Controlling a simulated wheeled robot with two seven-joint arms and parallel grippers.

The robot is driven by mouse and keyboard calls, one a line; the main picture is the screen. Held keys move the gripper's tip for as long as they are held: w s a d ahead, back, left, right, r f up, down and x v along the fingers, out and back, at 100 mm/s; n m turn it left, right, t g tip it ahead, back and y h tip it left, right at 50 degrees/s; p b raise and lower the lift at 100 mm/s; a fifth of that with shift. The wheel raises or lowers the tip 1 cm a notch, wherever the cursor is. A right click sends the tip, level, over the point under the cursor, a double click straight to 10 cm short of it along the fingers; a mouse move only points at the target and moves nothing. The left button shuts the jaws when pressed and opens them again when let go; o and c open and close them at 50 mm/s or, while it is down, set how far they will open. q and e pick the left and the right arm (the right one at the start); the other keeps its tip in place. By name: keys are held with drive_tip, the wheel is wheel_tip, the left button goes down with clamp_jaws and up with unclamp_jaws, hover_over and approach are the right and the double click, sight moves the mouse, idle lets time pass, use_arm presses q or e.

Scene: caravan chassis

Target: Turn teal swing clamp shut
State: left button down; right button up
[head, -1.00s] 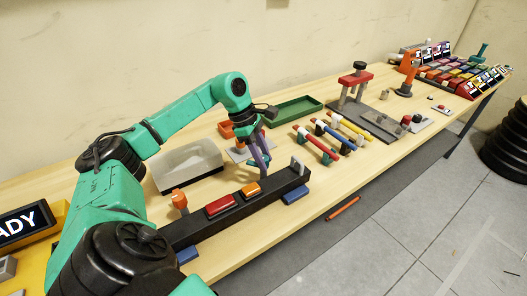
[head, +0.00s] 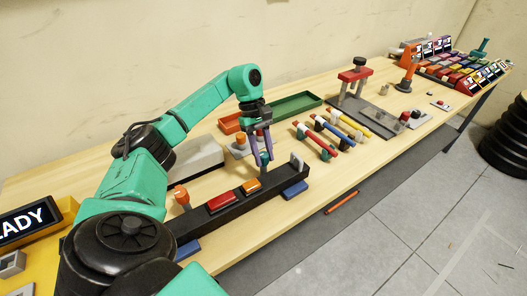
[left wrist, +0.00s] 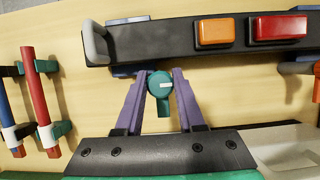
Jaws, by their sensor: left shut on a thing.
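The teal swing clamp (left wrist: 160,85) has a round head with a white mark and a short arm in the left wrist view. Its arm points away from the black chassis bar (left wrist: 190,40). It also shows, small, in the head view (head: 265,158), beside the bar's far side. My left gripper (left wrist: 161,80) has its purple fingers on both sides of the clamp and is shut on it. In the head view the left gripper (head: 262,155) reaches down from above. My right gripper is not in view.
The bar carries a red block (head: 222,202) and an orange block (head: 251,187). An orange clamp (head: 182,195) stands near its left end. A pale tray (head: 200,155), a green tray (head: 297,105) and coloured handles (head: 332,136) are nearby. The table's front edge is close to the bar.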

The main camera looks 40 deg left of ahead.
sight(264, 154)
use_arm(q)
drive_tip(key=shift+r, duration=0.1)
idle(0.3)
drive_tip(key=c, duration=0.5)
unclamp_jaws()
drive_tip(key=v, duration=0.6)
drive_tip(key=shift+w+b, duration=0.1)
drive_tip(key=shift+b, duration=0.3)
drive_tip(key=p+v, duration=0.5)
drive_tip(key=v, duration=0.3)
drive_tip(key=shift+a+r+p, duration=0.1)
drive_tip(key=shift+r+p, duration=0.1)
drive_tip(key=shift+p, duration=0.2)
